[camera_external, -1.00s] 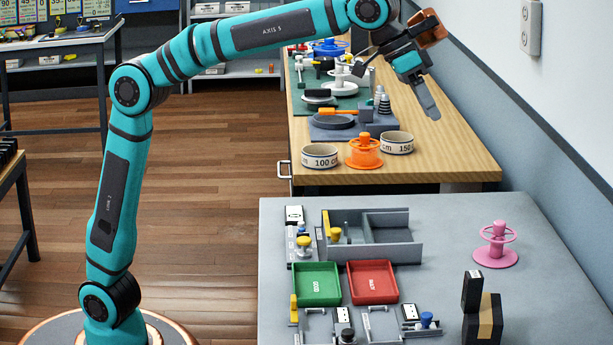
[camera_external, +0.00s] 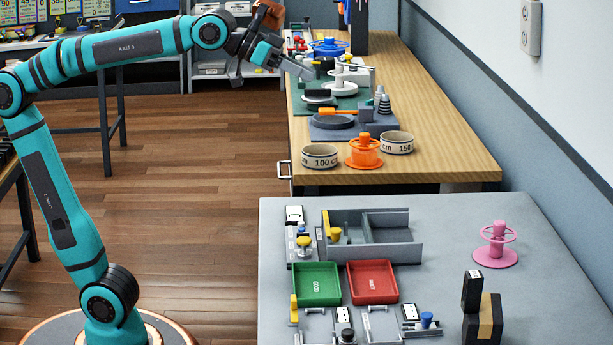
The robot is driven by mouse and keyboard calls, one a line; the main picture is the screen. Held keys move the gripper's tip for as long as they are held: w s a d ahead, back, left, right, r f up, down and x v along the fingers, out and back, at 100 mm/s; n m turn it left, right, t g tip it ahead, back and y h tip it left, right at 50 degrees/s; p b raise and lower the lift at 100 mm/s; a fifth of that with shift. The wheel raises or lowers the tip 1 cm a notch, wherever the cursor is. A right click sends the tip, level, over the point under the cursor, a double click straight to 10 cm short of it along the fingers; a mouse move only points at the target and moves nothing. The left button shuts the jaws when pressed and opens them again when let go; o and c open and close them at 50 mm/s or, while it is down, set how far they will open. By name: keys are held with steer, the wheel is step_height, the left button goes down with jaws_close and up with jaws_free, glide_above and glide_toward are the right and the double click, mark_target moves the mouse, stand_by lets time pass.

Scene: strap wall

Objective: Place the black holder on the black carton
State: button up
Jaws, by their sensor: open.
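The black carton (camera_external: 492,328) stands at the front right of the grey table and has a tan band. A small upright black block with a white label (camera_external: 472,291), which looks like the black holder, shows at the carton's upper left. I cannot tell whether it rests on the carton or stands beside it. My gripper (camera_external: 302,70) is open and appears empty. It is high at the upper middle, near the left edge of the wooden bench in the picture, far from the carton.
Green (camera_external: 316,284) and red (camera_external: 373,282) trays, a grey divided bin (camera_external: 408,253) and small fixtures fill the grey table's left half. A pink spool (camera_external: 496,245) stands at the right. The wooden bench (camera_external: 440,150) holds tape rolls and an orange spool (camera_external: 365,152).

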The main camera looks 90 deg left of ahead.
steer(key=s+a+f+t, duration=0.1)
steer(key=s+a+f, duration=0.1)
steer(key=s+f, duration=0.2)
steer(key=s+a+f+t+y, duration=0.1)
steer(key=s+a+f+t, duration=0.1)
steer(key=s, duration=0.6)
steer(key=s+a+f+t+y, duration=0.1)
steer(key=s+a+f, duration=0.3)
steer(key=s+f, duration=0.1)
steer(key=shift+s+a+f+t, duration=0.15)
steer(key=shift+s+f+t, duration=0.2)
steer(key=shift+s, duration=0.4)
steer(key=shift+o, duration=0.4)
steer(key=shift+r, duration=0.1)
